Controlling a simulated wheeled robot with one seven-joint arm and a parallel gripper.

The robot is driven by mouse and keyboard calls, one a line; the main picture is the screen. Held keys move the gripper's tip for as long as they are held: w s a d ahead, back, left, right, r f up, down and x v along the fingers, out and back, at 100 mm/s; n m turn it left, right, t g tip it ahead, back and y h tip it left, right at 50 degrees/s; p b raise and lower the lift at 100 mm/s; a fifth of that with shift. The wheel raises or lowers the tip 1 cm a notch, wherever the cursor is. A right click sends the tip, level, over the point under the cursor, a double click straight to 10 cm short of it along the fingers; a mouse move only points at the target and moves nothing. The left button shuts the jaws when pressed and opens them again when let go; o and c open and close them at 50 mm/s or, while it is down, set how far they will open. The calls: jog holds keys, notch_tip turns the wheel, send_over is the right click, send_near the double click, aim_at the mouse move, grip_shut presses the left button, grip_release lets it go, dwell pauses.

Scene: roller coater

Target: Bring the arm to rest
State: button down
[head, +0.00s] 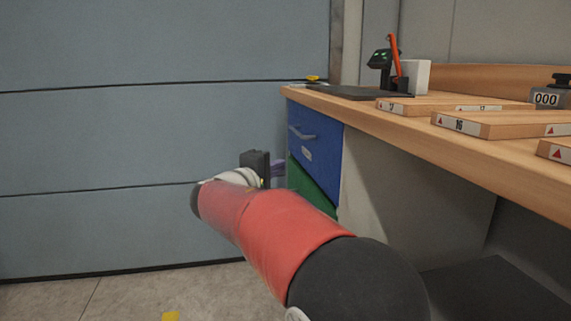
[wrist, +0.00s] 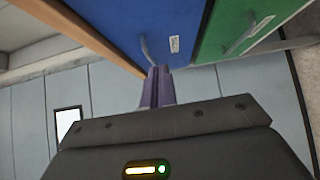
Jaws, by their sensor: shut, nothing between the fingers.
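My gripper (wrist: 157,75) shows in the wrist view with its two purple fingers together and nothing between them. In that view the fingertips overlap the lower edge of the blue drawer (wrist: 145,20), near its grey handle; I cannot tell whether they touch it. In the head view my red arm reaches forward from the lower right, and the gripper (head: 278,169) is partly hidden behind the wrist, beside the drawer unit. The blue drawer (head: 314,150) and the green drawer (head: 312,190) both look closed. The arm hides part of the green drawer.
The wooden workbench (head: 440,130) runs along the right. On it are numbered boards (head: 490,124), a dark scale-like device (head: 379,60), a black mat (head: 345,92) and a counter (head: 547,98). A grey panelled wall (head: 150,120) stands at the left.

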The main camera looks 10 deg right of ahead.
jog(key=s+d+f+m+g+y, duration=0.25)
jog(key=s+d+f, duration=0.2)
jog(key=s, duration=0.35)
jog(key=s+d+f+m+g+y, duration=0.1)
jog(key=s+d+f+m+g, duration=0.15)
jog(key=s+d, duration=0.35)
jog(key=s+a+f+m+g+y, duration=0.1)
jog(key=s+a+f+y, duration=0.2)
jog(key=s, duration=0.5)
jog(key=s+a+f+m+g+y, duration=0.1)
jog(key=s+f+m+y, duration=0.15)
jog(key=s+f, duration=0.4)
jog(key=s+a+f+m+g+y, duration=0.1)
jog(key=s+a+f+y, duration=0.25)
jog(key=s, duration=0.45)
notch_tip(320, 180, up, 13)
jog(key=p, duration=1.2)
jog(key=shift+d+f+p, duration=0.15)
jog(key=shift+d+p, duration=0.2)
jog(key=shift+p, duration=0.05)
